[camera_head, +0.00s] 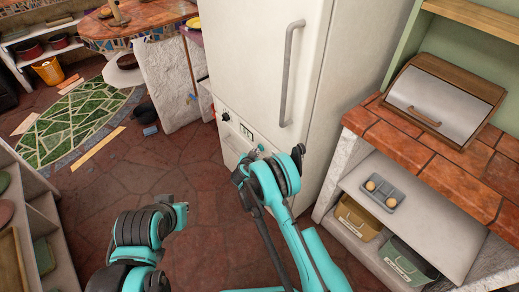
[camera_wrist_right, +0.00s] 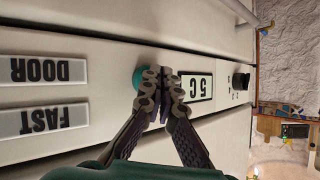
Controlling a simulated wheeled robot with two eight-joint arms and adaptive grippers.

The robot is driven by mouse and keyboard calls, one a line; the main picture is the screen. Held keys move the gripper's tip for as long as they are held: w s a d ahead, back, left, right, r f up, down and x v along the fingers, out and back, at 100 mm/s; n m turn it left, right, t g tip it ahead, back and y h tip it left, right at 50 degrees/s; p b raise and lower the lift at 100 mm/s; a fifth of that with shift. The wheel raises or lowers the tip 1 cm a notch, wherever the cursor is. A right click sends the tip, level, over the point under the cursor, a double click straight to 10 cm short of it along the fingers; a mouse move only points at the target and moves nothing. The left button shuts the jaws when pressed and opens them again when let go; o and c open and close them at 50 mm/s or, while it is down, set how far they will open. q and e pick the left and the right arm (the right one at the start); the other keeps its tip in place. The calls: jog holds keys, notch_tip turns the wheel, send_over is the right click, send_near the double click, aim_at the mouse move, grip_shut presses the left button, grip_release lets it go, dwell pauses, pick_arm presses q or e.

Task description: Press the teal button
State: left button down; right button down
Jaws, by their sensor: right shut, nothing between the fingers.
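The teal button (camera_wrist_right: 138,77) is on the white front panel of the fridge, between the DOOR and FAST labels and a 5 C display. In the head view the button (camera_head: 261,148) is a small teal spot low on the fridge. My right gripper (camera_wrist_right: 161,86) is shut and empty. Its fingertips are right beside the button and overlap its edge in the wrist view; I cannot tell whether they touch it. In the head view the right arm reaches the panel and mostly hides the gripper.
The white fridge (camera_head: 255,60) has a grey handle. Its panel also holds the 5 C display (camera_wrist_right: 200,87) and a black knob (camera_wrist_right: 240,81). A tiled counter (camera_head: 430,135) with a metal bread box (camera_head: 437,103) stands at right. Open floor (camera_head: 130,165) lies to the left.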

jog(key=shift+w+d, duration=0.2)
jog(key=shift+d, duration=0.1)
jog(key=shift+s+a, duration=0.1)
jog(key=shift+a, duration=0.05)
dwell(0.5)
jog(key=shift+s+a, duration=0.45)
jog(key=shift+a, duration=0.15)
jog(key=s+a, duration=0.1)
jog(key=a, duration=0.1)
jog(key=s+a, duration=0.2)
dwell(0.4)
dwell(0.6)
